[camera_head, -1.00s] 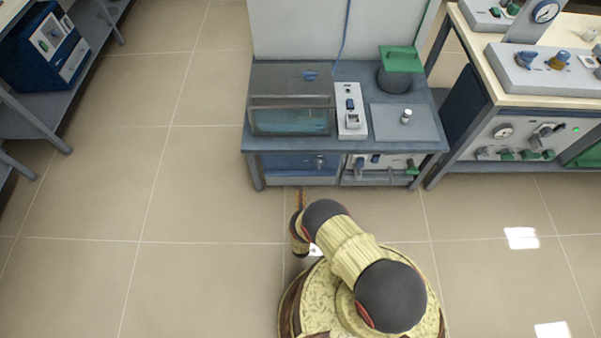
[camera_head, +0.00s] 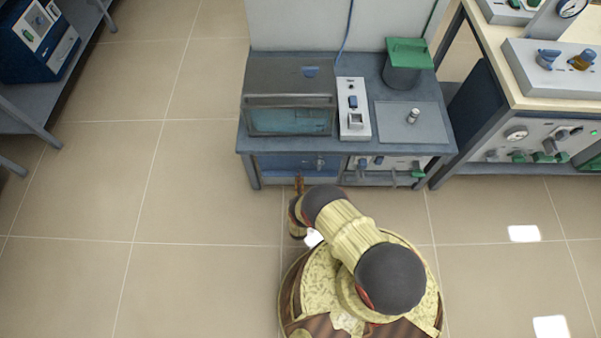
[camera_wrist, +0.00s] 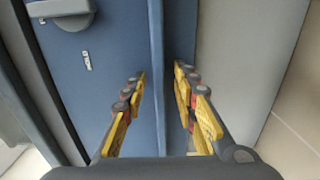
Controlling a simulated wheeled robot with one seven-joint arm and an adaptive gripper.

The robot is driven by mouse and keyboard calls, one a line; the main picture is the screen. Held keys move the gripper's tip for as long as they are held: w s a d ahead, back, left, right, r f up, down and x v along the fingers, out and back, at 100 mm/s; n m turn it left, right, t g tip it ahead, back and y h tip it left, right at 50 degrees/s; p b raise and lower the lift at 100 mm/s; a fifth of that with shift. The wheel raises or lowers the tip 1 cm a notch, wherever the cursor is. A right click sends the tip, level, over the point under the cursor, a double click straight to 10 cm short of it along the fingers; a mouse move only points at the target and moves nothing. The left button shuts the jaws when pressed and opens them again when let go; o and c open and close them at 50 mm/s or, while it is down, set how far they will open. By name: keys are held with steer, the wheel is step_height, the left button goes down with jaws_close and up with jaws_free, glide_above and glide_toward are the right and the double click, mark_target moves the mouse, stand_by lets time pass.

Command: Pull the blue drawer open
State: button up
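The blue drawer (camera_head: 288,166) is in the left part of the grey bench, under the glass-fronted box, and looks shut. A small knob or handle (camera_head: 320,163) shows near its right side. In the wrist view the blue front (camera_wrist: 95,60) fills the left half, with a grey handle (camera_wrist: 66,10) at the upper left. My gripper (camera_wrist: 160,75) is open, its yellow-padded fingers apart with nothing visibly held between them. A blue vertical edge (camera_wrist: 157,50) lies beyond the fingers, away from the handle. In the head view my gripper (camera_head: 299,183) shows small at the bench's front; contact cannot be told.
The bench top holds a glass-fronted box (camera_head: 290,115), a white switch unit (camera_head: 353,110) and a green-lidded pot (camera_head: 403,65). A control panel (camera_head: 390,170) sits right of the drawer. Another bench (camera_head: 515,105) stands at right.

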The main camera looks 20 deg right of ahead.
steer(key=shift+c, duration=1.4)
steer(key=c, duration=0.4)
jaws_close()
